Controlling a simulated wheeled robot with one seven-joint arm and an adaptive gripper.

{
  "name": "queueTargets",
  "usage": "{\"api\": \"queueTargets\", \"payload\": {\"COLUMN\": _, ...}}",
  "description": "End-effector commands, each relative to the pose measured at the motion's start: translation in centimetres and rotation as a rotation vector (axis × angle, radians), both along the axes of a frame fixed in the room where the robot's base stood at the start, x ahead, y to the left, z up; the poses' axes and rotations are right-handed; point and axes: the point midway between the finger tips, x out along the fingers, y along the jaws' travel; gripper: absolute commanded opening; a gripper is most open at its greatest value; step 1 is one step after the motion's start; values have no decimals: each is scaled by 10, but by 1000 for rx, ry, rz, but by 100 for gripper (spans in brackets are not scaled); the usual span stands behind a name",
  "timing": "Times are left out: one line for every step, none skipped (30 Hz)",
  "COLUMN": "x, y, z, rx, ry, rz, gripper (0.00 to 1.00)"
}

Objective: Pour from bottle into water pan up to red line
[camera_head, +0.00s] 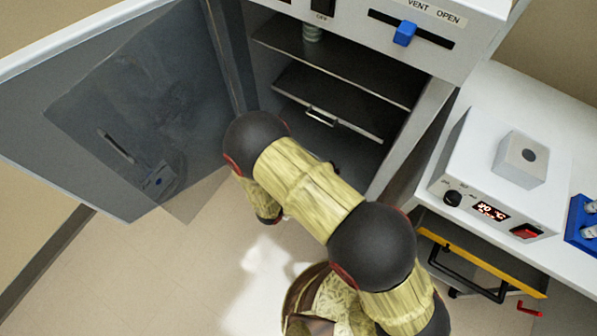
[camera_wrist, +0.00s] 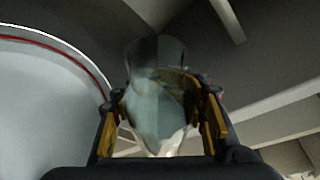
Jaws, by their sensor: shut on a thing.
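In the wrist view, my gripper (camera_wrist: 160,122) is shut around a clear, see-through bottle (camera_wrist: 158,85) between its yellow-edged fingers. I cannot tell how far the bottle is tilted or how much liquid is in it. The water pan (camera_wrist: 45,115) fills the left of the wrist view, pale grey-blue inside, with the red line (camera_wrist: 62,50) curving just below its rim. The bottle is beside the pan's rim in this picture; the gap between them is unclear, and no stream shows. In the head view, my arm hides the gripper, bottle and pan.
The cabinet's door (camera_head: 115,125) stands open at left. Inside are an upper shelf (camera_head: 340,62) and a lower shelf (camera_head: 335,105) with a handle. A blue vent slider (camera_head: 404,34) is above. At right, a bench holds a heater unit (camera_head: 490,185) and blue rack (camera_head: 583,222).

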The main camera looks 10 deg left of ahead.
Motion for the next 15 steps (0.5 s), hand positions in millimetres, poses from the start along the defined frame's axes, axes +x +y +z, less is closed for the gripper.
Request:
{"api": "queueTargets", "payload": {"x": 0, "y": 0, "z": 0, "rx": -5, "ry": 0, "rz": 0, "gripper": 0}}
{"api": "queueTargets", "payload": {"x": 0, "y": 0, "z": 0, "rx": -8, "ry": 2, "rz": 0, "gripper": 0}}
{"api": "queueTargets", "payload": {"x": 0, "y": 0, "z": 0, "rx": -11, "ry": 3, "rz": 0, "gripper": 0}}
{"api": "queueTargets", "payload": {"x": 0, "y": 0, "z": 0, "rx": -14, "ry": 4, "rz": 0, "gripper": 0}}
{"api": "queueTargets", "payload": {"x": 0, "y": 0, "z": 0, "rx": -17, "ry": 5, "rz": 0, "gripper": 0}}
{"api": "queueTargets", "payload": {"x": 0, "y": -1, "z": -1, "rx": -21, "ry": 7, "rz": 0, "gripper": 0}}
{"api": "queueTargets", "payload": {"x": 0, "y": -1, "z": -1, "rx": -24, "ry": 8, "rz": 0, "gripper": 0}}
{"api": "queueTargets", "payload": {"x": 0, "y": -1, "z": -1, "rx": -27, "ry": 9, "rz": 0, "gripper": 0}}
{"api": "queueTargets", "payload": {"x": 0, "y": -1, "z": -1, "rx": -31, "ry": 11, "rz": 0, "gripper": 0}}
{"api": "queueTargets", "payload": {"x": 0, "y": -1, "z": -1, "rx": -34, "ry": 12, "rz": 0, "gripper": 0}}
{"api": "queueTargets", "payload": {"x": 0, "y": -1, "z": -1, "rx": -37, "ry": 13, "rz": 0, "gripper": 0}}
{"api": "queueTargets", "payload": {"x": -1, "y": -1, "z": -1, "rx": -40, "ry": 14, "rz": 0, "gripper": 0}}
{"api": "queueTargets", "payload": {"x": 0, "y": -1, "z": -2, "rx": -43, "ry": 16, "rz": 0, "gripper": 0}}
{"api": "queueTargets", "payload": {"x": 0, "y": -1, "z": -2, "rx": -46, "ry": 17, "rz": 0, "gripper": 0}}
{"api": "queueTargets", "payload": {"x": -1, "y": -1, "z": -2, "rx": -50, "ry": 18, "rz": 0, "gripper": 0}}
